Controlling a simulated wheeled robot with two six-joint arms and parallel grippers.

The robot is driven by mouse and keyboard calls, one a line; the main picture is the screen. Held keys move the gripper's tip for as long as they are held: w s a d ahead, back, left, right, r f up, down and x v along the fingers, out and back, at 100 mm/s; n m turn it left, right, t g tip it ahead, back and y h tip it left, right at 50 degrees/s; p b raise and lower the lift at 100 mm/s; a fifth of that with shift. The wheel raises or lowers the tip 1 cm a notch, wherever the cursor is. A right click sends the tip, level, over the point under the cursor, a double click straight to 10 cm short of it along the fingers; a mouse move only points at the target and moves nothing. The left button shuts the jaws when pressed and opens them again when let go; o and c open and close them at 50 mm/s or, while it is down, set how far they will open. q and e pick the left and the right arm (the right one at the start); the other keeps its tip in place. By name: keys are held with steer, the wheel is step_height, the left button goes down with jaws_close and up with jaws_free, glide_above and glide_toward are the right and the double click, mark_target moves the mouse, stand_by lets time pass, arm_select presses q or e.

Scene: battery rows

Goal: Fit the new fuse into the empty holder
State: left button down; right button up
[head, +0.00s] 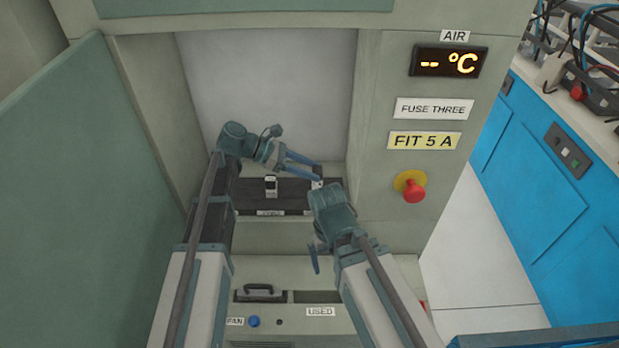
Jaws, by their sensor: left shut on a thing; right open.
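A dark fuse block (240,190) sits in the recess of the cabinet, with a small white label on its front. A pale upright piece (271,186) stands at its left-middle part; I cannot tell whether it is a fuse or a holder. My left gripper (319,177) reaches in from the left over the block's right end. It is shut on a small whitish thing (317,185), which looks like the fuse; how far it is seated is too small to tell. My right gripper (315,268) is open and points down in front of the block; one finger is hidden.
Signs read "FUSE THREE" (434,109) and "FIT 5 A" (425,141). A red stop button (414,191) is on the right panel. Below are a black handle (260,292), a "USED" slot (316,297) and a blue fan button (254,322). A green door (80,190) stands open at left.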

arm_select(q)
step_height(320, 180, down, 4)
steer(key=b, duration=0.3)
steer(key=shift+r, duration=0.3)
steer(key=shift+c, duration=1.7)
jaws_free()
